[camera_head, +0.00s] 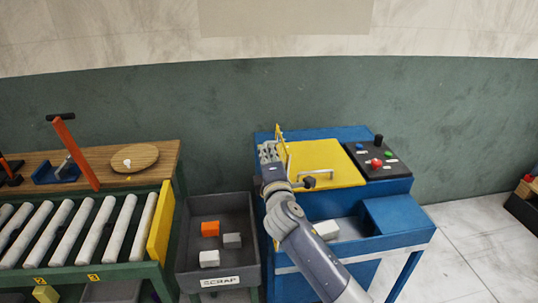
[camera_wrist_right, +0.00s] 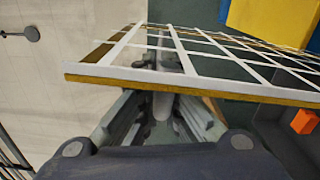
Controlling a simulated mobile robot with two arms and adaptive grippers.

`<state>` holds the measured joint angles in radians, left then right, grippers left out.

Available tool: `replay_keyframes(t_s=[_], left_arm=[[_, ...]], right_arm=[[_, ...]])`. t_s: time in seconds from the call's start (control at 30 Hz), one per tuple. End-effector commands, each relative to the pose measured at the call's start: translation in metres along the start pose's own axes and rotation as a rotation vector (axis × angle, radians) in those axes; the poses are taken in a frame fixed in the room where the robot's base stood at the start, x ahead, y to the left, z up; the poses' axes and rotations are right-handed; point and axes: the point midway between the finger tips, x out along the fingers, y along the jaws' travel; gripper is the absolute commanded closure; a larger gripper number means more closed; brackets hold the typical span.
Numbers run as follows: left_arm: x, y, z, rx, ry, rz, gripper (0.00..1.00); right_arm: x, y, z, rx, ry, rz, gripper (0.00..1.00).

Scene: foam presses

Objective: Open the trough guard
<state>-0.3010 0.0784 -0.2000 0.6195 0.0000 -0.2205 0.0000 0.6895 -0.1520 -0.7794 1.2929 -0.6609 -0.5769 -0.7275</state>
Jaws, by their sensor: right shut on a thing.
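The trough guard (camera_head: 283,148) is a thin yellow-edged panel at the left side of the blue press (camera_head: 330,133). In the head view it stands up steeply, seen nearly edge-on. In the right wrist view the guard (camera_wrist_right: 215,55) is a white grid with a yellow edge, crossing just beyond the fingers. My right gripper (camera_head: 275,172) is at the guard's near end. In the wrist view the right gripper (camera_wrist_right: 163,115) is shut on a grey bar-like part at the guard, partly hidden by the fingers. My left gripper is not in view.
A yellow plate with a metal handle (camera_head: 318,180) lies right of the guard, beside a black button panel (camera_head: 378,158). A grey scrap bin (camera_head: 222,275) with several blocks stands left of the press. A roller conveyor (camera_head: 70,235) and wooden bench are further left.

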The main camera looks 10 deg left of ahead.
Motion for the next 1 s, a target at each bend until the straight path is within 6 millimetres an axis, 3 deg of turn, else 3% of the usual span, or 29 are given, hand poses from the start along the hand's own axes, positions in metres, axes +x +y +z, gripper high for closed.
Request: replay_keyframes(t_s=[0.03,0.1,0.43,1.0], left_arm=[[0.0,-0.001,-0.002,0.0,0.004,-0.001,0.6],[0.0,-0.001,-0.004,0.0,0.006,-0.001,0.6],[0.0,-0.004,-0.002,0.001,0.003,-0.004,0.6],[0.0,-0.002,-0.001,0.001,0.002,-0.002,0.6]], right_arm=[[-0.001,0.0,-0.005,0.005,0.012,0.002,0.88],[-0.001,0.0,-0.005,0.005,0.012,0.001,0.75],[-0.014,-0.005,-0.004,0.006,0.011,-0.004,0.7],[-0.1,-0.002,-0.001,0.004,0.003,-0.004,0.7]])
